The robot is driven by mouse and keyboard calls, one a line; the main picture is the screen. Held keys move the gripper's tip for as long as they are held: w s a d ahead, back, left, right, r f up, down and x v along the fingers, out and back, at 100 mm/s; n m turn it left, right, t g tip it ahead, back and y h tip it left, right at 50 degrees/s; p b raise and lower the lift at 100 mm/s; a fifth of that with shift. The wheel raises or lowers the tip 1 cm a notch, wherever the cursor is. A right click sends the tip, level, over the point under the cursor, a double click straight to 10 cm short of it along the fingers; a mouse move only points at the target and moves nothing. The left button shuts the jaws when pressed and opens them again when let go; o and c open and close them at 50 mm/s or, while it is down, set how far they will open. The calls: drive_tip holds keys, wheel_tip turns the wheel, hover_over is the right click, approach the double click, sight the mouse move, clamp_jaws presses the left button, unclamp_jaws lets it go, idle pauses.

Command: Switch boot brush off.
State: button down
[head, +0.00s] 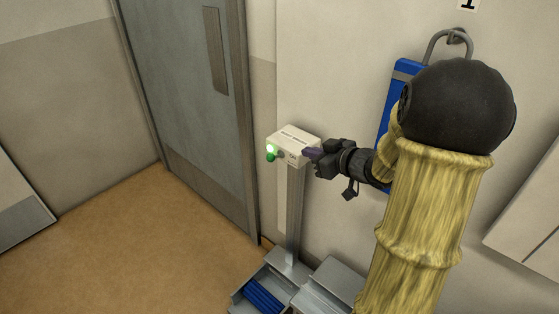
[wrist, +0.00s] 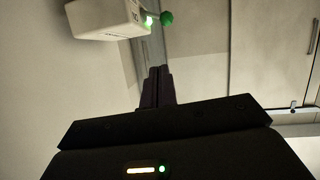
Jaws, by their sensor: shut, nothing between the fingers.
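The boot brush's pale switch box (head: 296,138) sits on top of a grey post (head: 295,215). A green lamp (head: 270,148) glows on its front, with a green ball-ended knob (head: 271,156) just below. The box (wrist: 105,18), the glowing lamp (wrist: 149,20) and the knob (wrist: 166,18) also show at the top of the wrist view. My gripper (head: 310,154) is shut and empty, close to the right side of the box in the head view; I cannot tell whether it touches. In the wrist view its dark fingers (wrist: 157,86) are together, apart from the knob.
The boot brush base with blue bristles (head: 263,295) stands on the floor below the post. A grey door (head: 190,90) is behind on the left. A blue panel (head: 405,72) hangs on the wall behind my arm. The brown floor (head: 140,240) at left is clear.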

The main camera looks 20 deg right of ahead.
drive_tip(key=shift+s+a+n+y, duration=0.1)
drive_tip(key=shift+s+n+y, duration=0.3)
drive_tip(key=shift+y, duration=0.4)
hover_over(280, 156)
drive_tip(key=s+a, duration=0.1)
drive_tip(key=s, duration=0.4)
wheel_tip(280, 156, down, 6)
drive_tip(key=shift+a+f, duration=0.25)
drive_tip(key=shift+d, duration=0.15)
